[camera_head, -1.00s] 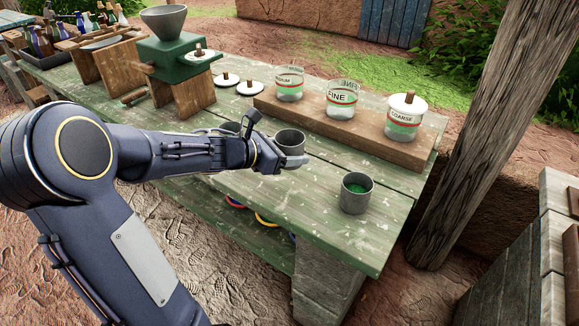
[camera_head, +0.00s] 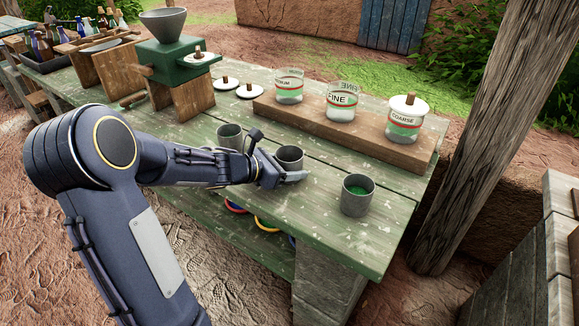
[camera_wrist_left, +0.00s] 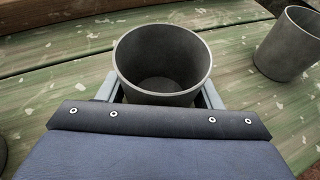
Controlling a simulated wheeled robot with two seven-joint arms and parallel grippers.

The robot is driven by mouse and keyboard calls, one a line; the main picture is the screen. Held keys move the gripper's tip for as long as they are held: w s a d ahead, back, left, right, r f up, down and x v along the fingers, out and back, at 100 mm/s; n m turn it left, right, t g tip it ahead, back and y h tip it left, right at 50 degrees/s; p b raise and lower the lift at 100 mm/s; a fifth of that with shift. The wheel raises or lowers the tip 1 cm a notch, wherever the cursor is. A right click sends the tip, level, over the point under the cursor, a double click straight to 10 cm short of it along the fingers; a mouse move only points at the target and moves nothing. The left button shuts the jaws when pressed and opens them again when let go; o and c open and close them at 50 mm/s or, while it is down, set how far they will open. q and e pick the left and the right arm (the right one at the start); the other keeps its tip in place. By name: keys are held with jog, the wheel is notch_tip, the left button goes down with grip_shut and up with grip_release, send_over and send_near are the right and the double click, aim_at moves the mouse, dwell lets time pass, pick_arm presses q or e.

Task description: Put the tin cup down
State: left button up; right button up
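A grey tin cup (camera_head: 289,155) is upright between the fingers of my left gripper (camera_head: 287,176), at the middle of the green table. In the left wrist view the cup (camera_wrist_left: 162,62) looks empty, with a finger close against each side. The left gripper (camera_wrist_left: 162,95) appears shut on it. Its base is partly hidden by the fingers, and it looks at or very near the tabletop. My right gripper is not in view.
A wooden board (camera_head: 330,130) with several glass jars lies behind. A green grinder (camera_head: 175,60) stands at the back left. The green table (camera_head: 315,225) has clear room in front.

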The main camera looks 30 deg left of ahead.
pick_arm(q)
jog(key=o, duration=0.4)
